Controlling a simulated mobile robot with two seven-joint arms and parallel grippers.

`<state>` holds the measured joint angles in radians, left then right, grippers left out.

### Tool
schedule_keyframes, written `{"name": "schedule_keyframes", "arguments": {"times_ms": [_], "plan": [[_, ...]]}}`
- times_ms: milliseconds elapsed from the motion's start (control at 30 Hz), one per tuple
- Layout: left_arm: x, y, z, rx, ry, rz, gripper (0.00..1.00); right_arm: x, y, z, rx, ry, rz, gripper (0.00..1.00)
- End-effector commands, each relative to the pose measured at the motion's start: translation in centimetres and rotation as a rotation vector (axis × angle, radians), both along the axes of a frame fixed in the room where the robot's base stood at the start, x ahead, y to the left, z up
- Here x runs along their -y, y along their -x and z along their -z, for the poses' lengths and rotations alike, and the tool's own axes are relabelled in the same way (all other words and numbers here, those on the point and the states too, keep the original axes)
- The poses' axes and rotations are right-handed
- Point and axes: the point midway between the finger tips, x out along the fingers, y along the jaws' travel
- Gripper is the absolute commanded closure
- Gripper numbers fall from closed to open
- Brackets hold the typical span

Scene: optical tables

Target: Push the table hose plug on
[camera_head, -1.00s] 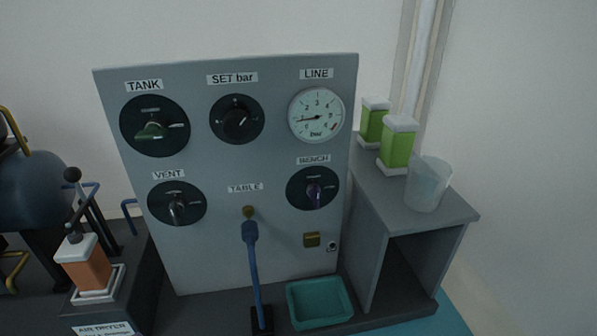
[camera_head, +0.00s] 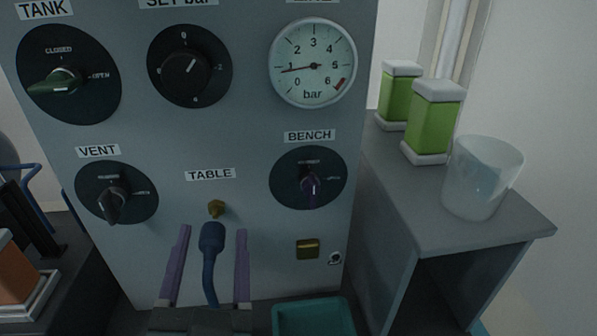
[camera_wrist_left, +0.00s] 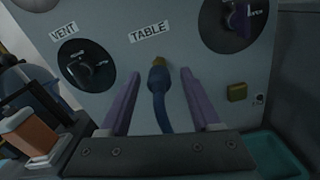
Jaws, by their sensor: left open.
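The blue hose plug (camera_head: 211,238) stands upright just below the brass table fitting (camera_head: 216,209) under the TABLE label, with its blue hose running down. From the picture I cannot tell whether plug and fitting touch. My left gripper (camera_head: 211,238) is open, its two purple fingers on either side of the plug and apart from it. In the left wrist view the plug (camera_wrist_left: 158,79) sits between the spread fingers (camera_wrist_left: 156,82), below the brass fitting (camera_wrist_left: 159,61). My right gripper is not in view.
The grey panel carries the VENT knob (camera_head: 115,193), the BENCH knob (camera_head: 308,178) and the gauge (camera_head: 313,64). A brass square (camera_head: 307,249) is at lower right. A teal tray (camera_head: 313,305) lies below. A grey shelf (camera_head: 440,225) with a clear cup (camera_head: 482,178) stands right.

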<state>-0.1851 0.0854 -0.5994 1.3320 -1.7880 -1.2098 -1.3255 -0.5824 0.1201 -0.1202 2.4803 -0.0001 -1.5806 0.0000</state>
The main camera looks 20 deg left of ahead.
Motion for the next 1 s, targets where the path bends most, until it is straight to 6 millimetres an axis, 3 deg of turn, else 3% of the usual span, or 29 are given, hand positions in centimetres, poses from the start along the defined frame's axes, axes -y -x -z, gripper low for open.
{"name": "schedule_keyframes", "arguments": {"times_ms": [333,900,1000], "plan": [[-0.38,-0.56,-0.05,0.0,0.001,0.0,0.36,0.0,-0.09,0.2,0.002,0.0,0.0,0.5],[-0.34,-0.52,-0.01,0.0,0.001,0.0,0.99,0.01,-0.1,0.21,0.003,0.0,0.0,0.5],[-0.34,-0.51,-0.01,0.0,0.001,0.0,1.0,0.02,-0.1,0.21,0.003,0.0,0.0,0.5]]}}
